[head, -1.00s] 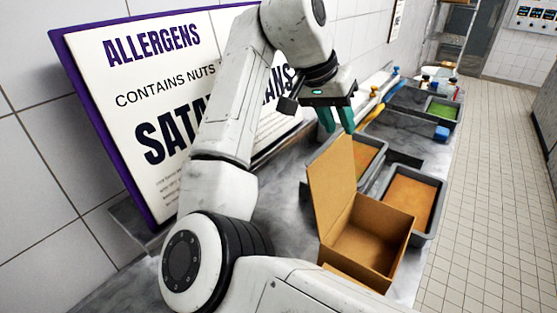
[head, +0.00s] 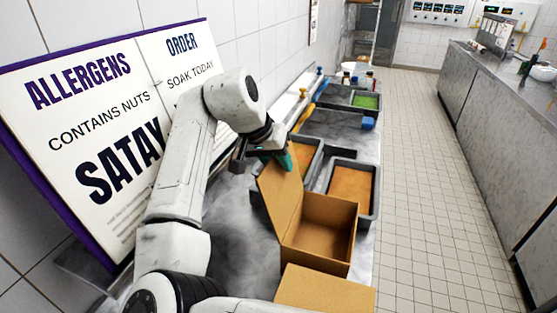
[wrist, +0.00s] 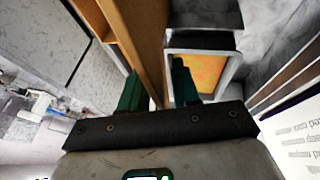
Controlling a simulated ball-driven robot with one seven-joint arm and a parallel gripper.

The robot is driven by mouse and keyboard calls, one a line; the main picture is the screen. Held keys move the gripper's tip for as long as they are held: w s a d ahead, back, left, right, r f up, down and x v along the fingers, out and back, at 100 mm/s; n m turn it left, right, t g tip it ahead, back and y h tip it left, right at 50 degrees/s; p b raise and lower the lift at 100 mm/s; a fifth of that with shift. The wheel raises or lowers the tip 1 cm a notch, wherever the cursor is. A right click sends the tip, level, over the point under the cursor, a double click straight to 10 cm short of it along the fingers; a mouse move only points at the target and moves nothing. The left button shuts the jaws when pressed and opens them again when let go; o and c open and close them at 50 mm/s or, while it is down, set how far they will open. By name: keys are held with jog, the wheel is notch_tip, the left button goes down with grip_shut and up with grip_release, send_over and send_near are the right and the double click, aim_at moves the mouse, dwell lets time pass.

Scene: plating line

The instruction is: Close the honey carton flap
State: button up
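The honey carton (head: 328,222) is an open brown cardboard box on the steel counter. I cannot read a label on it. Its flap (head: 281,205) stands up on the left side, leaning outward. My gripper (head: 280,160) is at the top edge of the flap, and its teal fingers are partly hidden behind it. In the wrist view my fingers (wrist: 157,92) are spread apart, with the brown flap (wrist: 146,45) seen edge-on between or just beyond them. A gap shows beside the right finger. I cannot tell whether either finger touches the flap.
A second brown carton (head: 325,288) stands in front, nearest me. Grey trays with orange contents (head: 352,188) lie behind the honey carton. An allergens board (head: 95,130) leans on the wall at left. A tray with green contents (head: 366,101) is farther back. The tiled floor (head: 430,190) at right is clear.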

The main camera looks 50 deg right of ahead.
jog(key=shift+d+f, duration=0.15)
jog(key=shift+f, duration=0.1)
grip_shut()
dwell(1.4)
